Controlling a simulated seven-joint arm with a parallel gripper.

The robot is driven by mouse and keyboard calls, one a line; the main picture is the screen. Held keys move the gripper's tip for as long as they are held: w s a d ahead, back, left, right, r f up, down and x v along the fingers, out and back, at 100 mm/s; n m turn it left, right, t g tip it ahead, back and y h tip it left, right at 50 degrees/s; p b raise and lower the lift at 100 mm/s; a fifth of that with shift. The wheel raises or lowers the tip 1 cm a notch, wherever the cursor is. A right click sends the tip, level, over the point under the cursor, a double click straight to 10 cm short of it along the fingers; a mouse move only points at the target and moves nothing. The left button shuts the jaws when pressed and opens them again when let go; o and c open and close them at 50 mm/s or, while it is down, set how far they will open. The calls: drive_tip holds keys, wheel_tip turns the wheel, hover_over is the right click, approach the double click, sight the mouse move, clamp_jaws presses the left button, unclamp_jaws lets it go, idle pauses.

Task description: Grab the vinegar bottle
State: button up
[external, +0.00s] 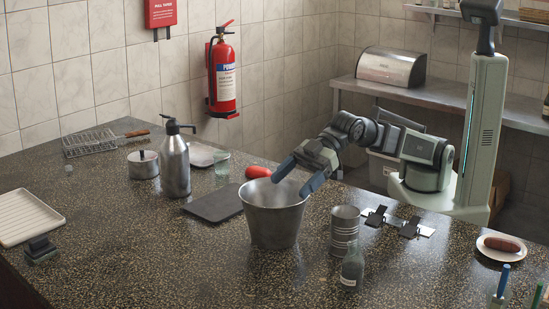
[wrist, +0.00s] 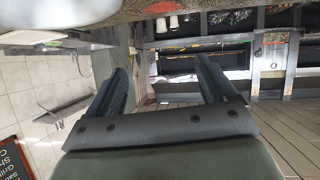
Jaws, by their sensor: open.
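A small dark glass bottle (external: 352,268) with a pale label, which looks like the vinegar bottle, stands upright near the counter's front edge, right of centre. My gripper (external: 297,179) is open and empty above the rim of a metal bucket (external: 274,222), to the left of and farther back than the bottle. In the wrist view both fingers of my gripper (wrist: 163,68) are spread with nothing between them. I cannot make out the bottle in the wrist view.
A ribbed tin can (external: 344,230) stands right behind the bottle. A plate with a sausage (external: 501,252) is at right.

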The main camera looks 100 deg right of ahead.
sight(353, 271)
drive_tip(key=s+a+f+n, duration=0.4)
drive_tip(key=s+a+n, duration=0.1)
drive_tip(key=s+n, duration=0.2)
drive_tip(key=s+a+f+n+g+y, duration=0.1)
drive_tip(key=s+a+f+n, duration=0.3)
drive_tip(key=s+n, duration=0.3)
drive_tip(key=s+a+f+n+g, duration=0.1)
drive_tip(key=s+a+f+n, duration=0.3)
drive_tip(key=s+a+n, duration=0.3)
drive_tip(key=shift+s+f+n+y, duration=0.1)
drive_tip(key=shift+s+n+y, duration=0.25)
drive_tip(key=shift+n, duration=0.45)
drive_tip(key=w+d+n+t, duration=0.1)
drive_tip(key=n, duration=0.2)
drive_tip(key=w+d+f+n+h, duration=0.1)
drive_tip(key=d+n, duration=0.1)
drive_tip(key=n, duration=0.1)
drive_tip(key=w+d+f+n+t+h, duration=0.1)
drive_tip(key=d+n, duration=0.1)
drive_tip(key=shift+f+n+t, duration=0.15)
drive_tip(key=shift+n+t, duration=0.15)
drive_tip(key=shift+n, duration=0.1)
drive_tip(key=shift+w+d+f+n+t+h, duration=0.1)
drive_tip(key=shift+w+d+n+t+h, duration=0.1)
drive_tip(key=shift+d+n, duration=0.25)
drive_tip(key=shift+w+d+n+t+h, duration=0.1)
drive_tip(key=shift+w+d+n+h, duration=0.1)
drive_tip(key=shift+n, duration=0.45)
drive_tip(key=shift+x, duration=3.7)
drive_tip(key=shift+c, duration=0.2)
